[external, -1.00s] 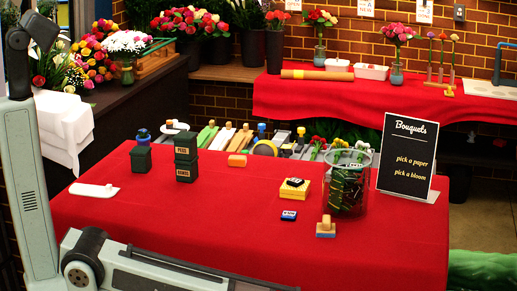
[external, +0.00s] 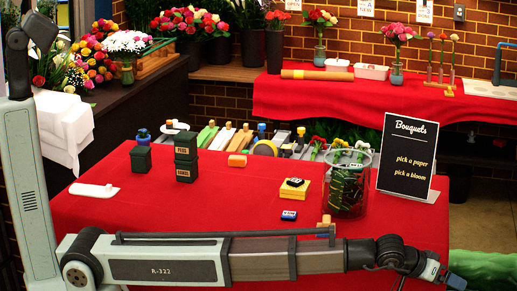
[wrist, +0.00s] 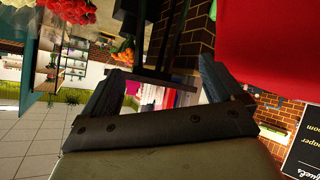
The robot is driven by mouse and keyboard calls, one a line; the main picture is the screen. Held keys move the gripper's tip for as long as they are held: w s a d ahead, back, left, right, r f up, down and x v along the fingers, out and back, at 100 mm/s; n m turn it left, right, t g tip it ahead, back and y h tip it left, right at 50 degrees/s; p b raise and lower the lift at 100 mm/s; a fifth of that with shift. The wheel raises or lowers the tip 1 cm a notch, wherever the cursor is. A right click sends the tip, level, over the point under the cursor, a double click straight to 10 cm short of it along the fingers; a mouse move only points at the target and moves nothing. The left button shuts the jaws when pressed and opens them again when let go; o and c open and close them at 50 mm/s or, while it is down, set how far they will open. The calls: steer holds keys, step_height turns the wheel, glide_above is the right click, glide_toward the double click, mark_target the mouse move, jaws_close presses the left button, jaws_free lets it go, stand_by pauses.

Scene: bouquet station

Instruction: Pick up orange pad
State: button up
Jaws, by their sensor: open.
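The orange pad (external: 237,160) is a small orange block with a pale edge, lying on the red table near its back edge in the external view. My gripper (wrist: 163,76) is open in the wrist view, with its two dark fingers apart and nothing held between them. In the external view my arm stretches across the front of the table, and its end is at the lower right, far from the orange pad. The pad does not show in the wrist view.
Dark stacked blocks (external: 186,165) stand left of the pad. My arm partly hides a wooden stamp (external: 326,219). Red cloth in the middle is clear.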

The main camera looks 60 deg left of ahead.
steer(key=shift+n+y, duration=0.6)
steer(key=shift+y, duration=0.3)
steer(key=w+a+r, duration=0.2)
steer(key=a, duration=0.1)
steer(key=w+a+r, duration=0.2)
steer(key=a, duration=0.2)
steer(key=w+a+r, duration=0.2)
steer(key=w+a, duration=0.1)
steer(key=shift+a, duration=0.3)
steer(key=w+a+r+n+g+y, duration=0.15)
steer(key=a+r, duration=0.35)
steer(key=a, duration=0.8)
steer(key=w+a+r+n+y, duration=0.1)
steer(key=w+a+r+y, duration=0.2)
steer(key=a, duration=1)
steer(key=w+a+r+n+g+y, duration=0.15)
steer(key=a+r, duration=0.45)
steer(key=a, duration=0.7)
steer(key=n+g+h, duration=0.4)
steer(key=n+g, duration=0.1)
steer(key=g, duration=0.3)
glide_above(238, 156)
steer(key=f, duration=1.3)
steer(key=shift+s+d+f, duration=0.15)
steer(key=shift+s+f, duration=0.1)
steer(key=shift+f, duration=0.05)
steer(key=shift+w+a+f, duration=0.15)
steer(key=shift+f, duration=1.4)
steer(key=shift+w+a+f, duration=0.1)
steer(key=shift+f, duration=1.4)
